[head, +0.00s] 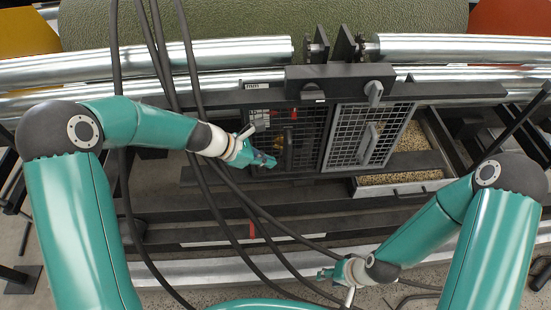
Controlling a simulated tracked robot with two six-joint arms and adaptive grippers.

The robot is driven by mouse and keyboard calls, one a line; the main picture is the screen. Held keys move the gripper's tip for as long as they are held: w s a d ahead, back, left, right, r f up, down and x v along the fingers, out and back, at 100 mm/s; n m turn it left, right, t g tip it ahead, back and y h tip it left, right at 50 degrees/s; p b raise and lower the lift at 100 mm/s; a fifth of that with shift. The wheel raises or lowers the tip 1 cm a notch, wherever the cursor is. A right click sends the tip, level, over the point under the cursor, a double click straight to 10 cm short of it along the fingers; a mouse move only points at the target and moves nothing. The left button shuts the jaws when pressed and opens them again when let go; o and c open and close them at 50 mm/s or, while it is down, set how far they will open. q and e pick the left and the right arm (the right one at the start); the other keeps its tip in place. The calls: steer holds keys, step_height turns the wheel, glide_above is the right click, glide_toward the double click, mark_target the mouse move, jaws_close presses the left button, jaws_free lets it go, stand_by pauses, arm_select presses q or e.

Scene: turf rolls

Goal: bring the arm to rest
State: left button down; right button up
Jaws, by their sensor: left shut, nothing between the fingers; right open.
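My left arm comes in from the left and its gripper (268,160) is shut and empty.
Black cables (205,165) hang down across the middle, close to my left gripper. Long shiny rollers (150,62) run across the back, with a green turf roll (250,22) behind. A tray of grain-like pellets (400,178) lies under the mesh door. Dark frame bars cross below.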

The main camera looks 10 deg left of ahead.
arm_select(q)
steer(key=v, duration=1.1)
steer(key=s+d+f+m+g+y, duration=0.1)
steer(key=s+f+m+y, duration=0.1)
steer(key=s+f+m, duration=0.8)
steer(key=s+d+f+m+g+y, duration=0.1)
steer(key=s+f+m+y, duration=0.1)
steer(key=s+f+m, duration=0.8)
step_height(320, 180, down, 6)
steer(key=shift+s+d+r+g, duration=0.15)
steer(key=shift+s+d+g, duration=0.25)
steer(key=shift+s, duration=0.4)
